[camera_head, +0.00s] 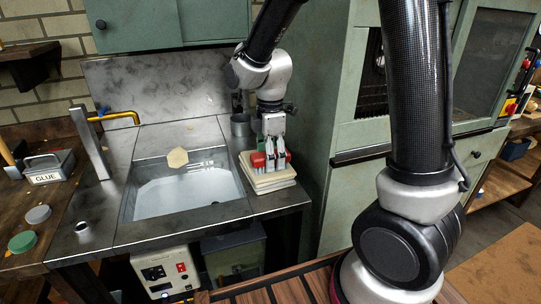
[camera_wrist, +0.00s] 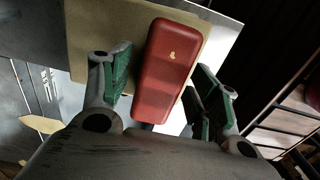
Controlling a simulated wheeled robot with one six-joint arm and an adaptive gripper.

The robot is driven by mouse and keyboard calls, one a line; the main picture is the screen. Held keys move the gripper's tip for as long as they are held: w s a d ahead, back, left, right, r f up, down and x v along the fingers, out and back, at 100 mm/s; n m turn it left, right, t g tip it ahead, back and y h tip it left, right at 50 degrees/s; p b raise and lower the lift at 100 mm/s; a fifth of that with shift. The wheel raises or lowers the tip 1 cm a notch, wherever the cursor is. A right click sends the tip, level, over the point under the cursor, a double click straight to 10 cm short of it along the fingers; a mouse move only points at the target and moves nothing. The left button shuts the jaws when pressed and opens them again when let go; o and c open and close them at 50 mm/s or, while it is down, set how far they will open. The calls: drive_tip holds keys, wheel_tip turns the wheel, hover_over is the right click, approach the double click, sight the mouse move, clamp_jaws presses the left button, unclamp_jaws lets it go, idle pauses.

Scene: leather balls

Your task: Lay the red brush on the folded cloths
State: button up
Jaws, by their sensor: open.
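The red brush (camera_head: 257,160) lies on the stack of pale folded cloths (camera_head: 273,184) at the sink's right side. In the wrist view the brush (camera_wrist: 172,65) shows its red back, with the cream cloth (camera_wrist: 88,38) beneath it. My gripper (camera_head: 272,158) is over the stack, with its fingers pointing down around the brush. In the wrist view my gripper (camera_wrist: 162,82) is open, with a green-padded finger on each side of the brush and a gap showing at each side. The bristles are hidden.
The metal sink (camera_head: 185,192) lies left of the cloths, with a pale hexagonal piece (camera_head: 177,157) at its back edge. A metal cup (camera_head: 241,125) stands behind the stack. A green cabinet (camera_head: 335,150) rises close on the right. A grey GLUE box (camera_head: 50,168) is far left.

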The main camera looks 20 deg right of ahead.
wheel_tip(320, 180, up, 12)
drive_tip(key=s+d+r+m+t, duration=0.2)
drive_tip(key=s+d+m, duration=0.5)
drive_tip(key=s+m, duration=0.2)
drive_tip(key=s+d+r+m+t, duration=0.2)
drive_tip(key=s+d+m, duration=0.6)
drive_tip(key=s+m, duration=0.1)
drive_tip(key=shift+s, duration=0.5)
drive_tip(key=shift+r, duration=0.1)
